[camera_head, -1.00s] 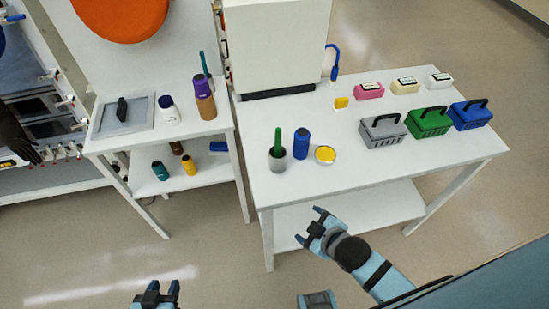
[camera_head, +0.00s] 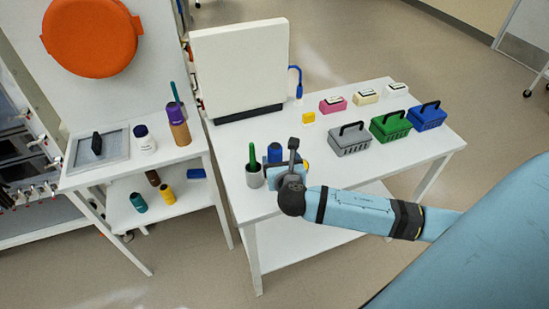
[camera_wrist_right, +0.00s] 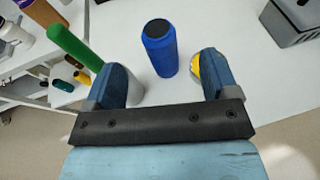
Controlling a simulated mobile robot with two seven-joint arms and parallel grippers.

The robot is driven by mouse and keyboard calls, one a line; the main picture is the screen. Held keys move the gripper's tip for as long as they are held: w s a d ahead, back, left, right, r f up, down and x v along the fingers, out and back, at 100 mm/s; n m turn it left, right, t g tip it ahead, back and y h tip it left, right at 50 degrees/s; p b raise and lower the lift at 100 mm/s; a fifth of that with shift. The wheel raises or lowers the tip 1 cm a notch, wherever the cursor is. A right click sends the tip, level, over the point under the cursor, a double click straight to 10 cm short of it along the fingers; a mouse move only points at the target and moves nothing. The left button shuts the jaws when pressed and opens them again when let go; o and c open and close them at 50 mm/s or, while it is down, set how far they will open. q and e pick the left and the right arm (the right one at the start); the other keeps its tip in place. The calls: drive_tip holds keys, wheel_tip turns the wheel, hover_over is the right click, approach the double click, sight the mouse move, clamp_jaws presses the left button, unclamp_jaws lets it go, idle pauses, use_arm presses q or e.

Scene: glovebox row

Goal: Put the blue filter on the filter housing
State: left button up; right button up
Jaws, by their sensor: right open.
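The blue filter, a blue cylinder with a dark top (camera_head: 275,152), stands upright near the front left of the white table. In the right wrist view the blue filter (camera_wrist_right: 160,50) stands beyond and between the fingertips, with no visible contact. My right gripper (camera_head: 288,168) is open at the table's front edge, partly covering the filter in the head view. It also shows in the right wrist view (camera_wrist_right: 163,75). My left gripper is out of view.
A grey cup (camera_head: 254,178) with a green stick stands close left of the filter. A yellow round item (camera_wrist_right: 196,68) is close right, partly hidden. Grey (camera_head: 349,142), green (camera_head: 390,128) and blue (camera_head: 427,118) baskets stand farther right. The front middle is clear.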

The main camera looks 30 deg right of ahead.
sight(276, 152)
drive_tip(key=x, duration=0.3)
drive_tip(key=shift+w+d+f, duration=0.1)
drive_tip(key=shift+w+f, duration=0.05)
drive_tip(key=shift+w, duration=0.15)
drive_tip(key=x, duration=0.5)
drive_tip(key=shift+a+f+p, duration=0.25)
drive_tip(key=shift+f+p, duration=0.05)
drive_tip(key=c, duration=1.2)
drive_tip(key=shift+o, duration=0.2)
drive_tip(key=shift+r, duration=0.1)
wheel_tip(276, 152, up, 20)
drive_tip(key=s+a+f+n+t+y+p, duration=0.1)
drive_tip(key=s+a+f+n+y+p, duration=0.3)
drive_tip(key=s+a+f, duration=0.4)
drive_tip(key=shift+s+a+n+y, duration=0.5)
drive_tip(key=shift+s+a+y, duration=0.6)
drive_tip(key=shift+s+a, duration=1.25)
